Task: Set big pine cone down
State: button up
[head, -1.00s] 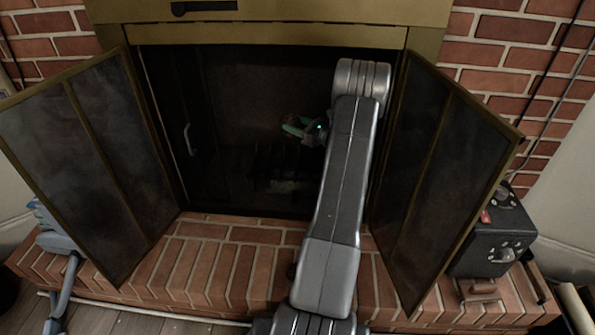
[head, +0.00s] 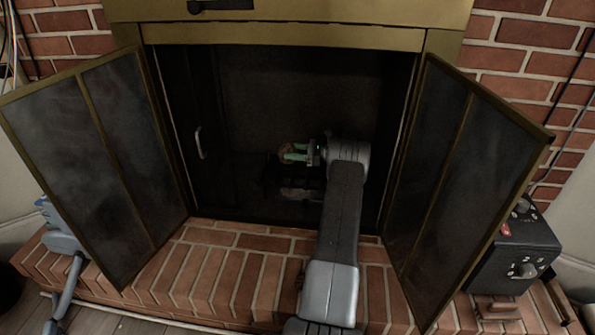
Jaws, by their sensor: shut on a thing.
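The mesh doors stand open at left (head: 95,165) and right (head: 465,185) of my arm. A brick hearth (head: 235,275) lies in front. A black box with knobs (head: 515,255) stands at right, a blue-grey device (head: 60,235) at left. The firebox's left side looks clear.

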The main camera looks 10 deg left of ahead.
jog(key=shift+f+b, duration=0.95)
jog(key=shift+f, duration=2.2)
jog(key=shift+f, duration=0.1)
jog(key=shift+f, duration=0.1)
jog(key=o, duration=1)
jog(key=shift+d+r, duration=0.15)
jog(key=shift+r, duration=0.05)
jog(key=d+p, duration=0.1)
jog(key=d, duration=0.6)
jog(key=shift+d+p, duration=0.1)
jog(key=shift+p, duration=0.2)
